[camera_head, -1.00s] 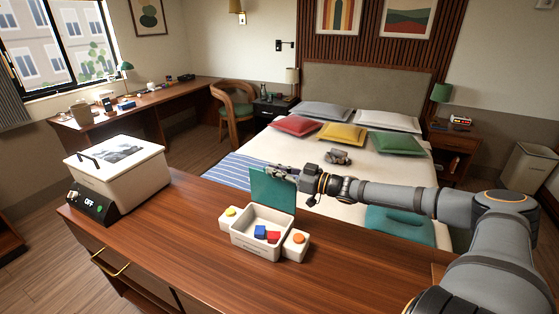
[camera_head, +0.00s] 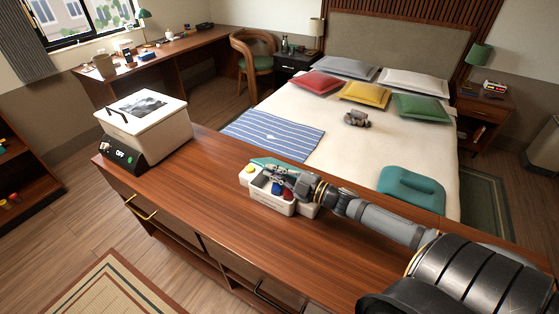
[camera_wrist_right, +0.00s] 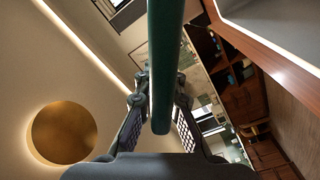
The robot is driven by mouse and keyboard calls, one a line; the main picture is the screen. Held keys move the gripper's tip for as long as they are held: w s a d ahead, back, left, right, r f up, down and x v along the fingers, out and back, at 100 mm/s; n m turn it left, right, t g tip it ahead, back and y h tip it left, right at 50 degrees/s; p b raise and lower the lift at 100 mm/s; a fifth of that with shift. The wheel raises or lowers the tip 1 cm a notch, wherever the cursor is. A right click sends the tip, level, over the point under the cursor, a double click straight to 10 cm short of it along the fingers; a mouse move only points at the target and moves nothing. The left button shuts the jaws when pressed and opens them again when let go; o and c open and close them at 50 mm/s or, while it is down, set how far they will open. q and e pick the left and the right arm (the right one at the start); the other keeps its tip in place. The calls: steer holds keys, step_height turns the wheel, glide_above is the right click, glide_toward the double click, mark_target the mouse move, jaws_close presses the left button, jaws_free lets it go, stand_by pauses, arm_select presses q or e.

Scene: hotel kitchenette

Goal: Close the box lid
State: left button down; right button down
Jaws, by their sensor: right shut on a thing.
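The small white box (camera_head: 268,198) sits on the wooden counter, with a blue block (camera_head: 277,188) and a red block partly visible inside. Its teal lid (camera_head: 262,162) is tilted low over the back of the box, and the front stays uncovered. My right gripper (camera_head: 280,175) is over the box, shut on the lid and hiding much of it. In the right wrist view, the lid (camera_wrist_right: 165,60) shows as a dark green strip running between the two fingers (camera_wrist_right: 160,110). My left gripper is not in view.
A larger white appliance (camera_head: 165,130) with a dark control panel stands at the counter's left end. The counter (camera_head: 205,175) is clear between it and the box. A bed (camera_head: 335,120) with pillows lies behind the counter.

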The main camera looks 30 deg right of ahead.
steer(key=shift+s+a+f+n+b, duration=0.2)
steer(key=shift+a+f+n+b, duration=0.3)
steer(key=shift+f+n, duration=0.6)
steer(key=shift+s+a+f+n+b, duration=0.3)
steer(key=shift+f+n+b, duration=0.45)
steer(key=shift+f, duration=0.5)
steer(key=shift+s+a+f+n+b, duration=0.15)
steer(key=shift+a+f+n+b, duration=0.4)
steer(key=shift+f+n, duration=0.55)
steer(key=shift+f, duration=0.1)
steer(key=shift+d, duration=0.1)
steer(key=c, duration=1.5)
jaws_free()
steer(key=shift+o, duration=0.2)
